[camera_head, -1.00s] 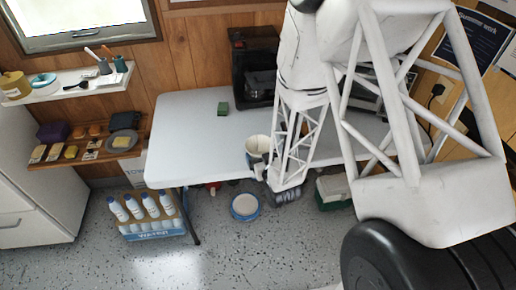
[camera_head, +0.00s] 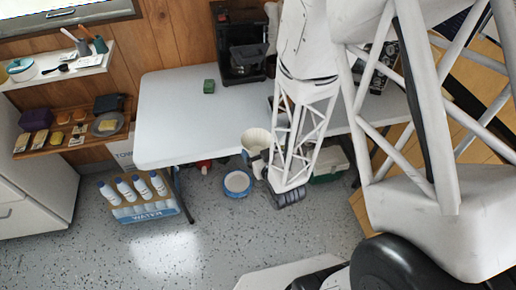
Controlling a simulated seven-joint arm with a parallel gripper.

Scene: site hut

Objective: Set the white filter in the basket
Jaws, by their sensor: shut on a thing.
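The white filter (camera_head: 256,139) is a cream-white, fluted cup, open side up, near the table's front edge. My gripper (camera_head: 259,161) is at its lower side and is shut on it; the fingers are small and partly hidden by my arm. The filter looks held clear of the table, though its height is hard to judge. A black coffee machine (camera_head: 240,30) stands at the back of the table, with a dark part (camera_head: 247,58) in its front opening. I cannot tell whether that part is the basket.
A shelf (camera_head: 70,140) with small items is at left. A bottle crate (camera_head: 140,210) and a blue-rimmed bowl (camera_head: 237,183) are on the floor.

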